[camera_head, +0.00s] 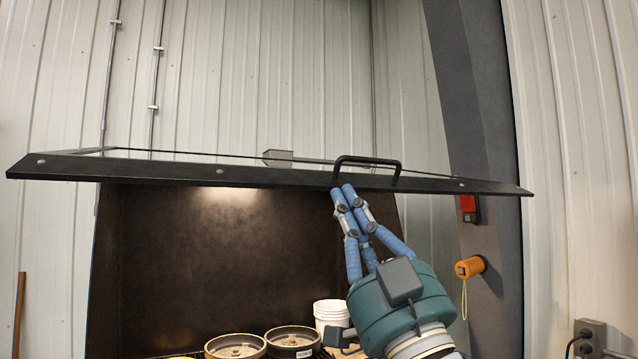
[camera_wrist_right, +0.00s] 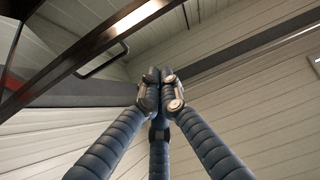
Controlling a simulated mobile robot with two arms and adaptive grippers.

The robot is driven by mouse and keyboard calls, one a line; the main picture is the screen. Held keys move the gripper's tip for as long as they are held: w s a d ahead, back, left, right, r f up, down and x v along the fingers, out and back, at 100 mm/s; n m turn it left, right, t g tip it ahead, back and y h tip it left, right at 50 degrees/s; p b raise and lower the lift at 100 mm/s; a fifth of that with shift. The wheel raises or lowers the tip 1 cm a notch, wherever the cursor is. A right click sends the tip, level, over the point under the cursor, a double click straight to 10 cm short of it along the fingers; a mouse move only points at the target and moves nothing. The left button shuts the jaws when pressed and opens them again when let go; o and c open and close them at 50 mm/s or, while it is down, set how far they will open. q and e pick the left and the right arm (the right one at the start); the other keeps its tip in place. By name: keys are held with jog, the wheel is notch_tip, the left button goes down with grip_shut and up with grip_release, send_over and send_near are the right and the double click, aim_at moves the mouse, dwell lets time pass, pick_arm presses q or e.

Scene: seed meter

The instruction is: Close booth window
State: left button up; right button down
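The booth window (camera_head: 220,172) is a glass panel in a black frame, swung up and seen almost edge-on above the dark booth. A black bar handle (camera_head: 368,161) stands on its front edge right of centre. My right gripper (camera_head: 346,190) has its blue fingers drawn together, with nothing seen between them. Its tips appear just below the front edge, near the handle's left end. In the right wrist view the closed fingertips (camera_wrist_right: 159,78) are right of the handle (camera_wrist_right: 103,62) and the frame (camera_wrist_right: 85,50), with a visible gap. My left gripper is in neither view.
Inside the booth (camera_head: 230,260) are round metal pans (camera_head: 236,346) and a stack of white buckets (camera_head: 331,312). A dark post (camera_head: 470,110) on the right carries an orange fixture (camera_head: 469,267) with a hanging strap. An outlet box (camera_head: 590,335) is at lower right.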

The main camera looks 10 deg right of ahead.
aim_at(319, 184)
jog(key=s+p+x, duration=0.1)
jog(key=p+x, duration=0.5)
jog(key=x, duration=0.4)
jog(key=f, duration=0.1)
jog(key=w+f, duration=0.1)
jog(key=w+f+p, duration=0.1)
jog(key=shift+w+a+f, duration=0.1)
jog(key=shift+a+f, duration=0.1)
jog(key=shift+a, duration=0.15)
jog(key=shift+f, duration=0.2)
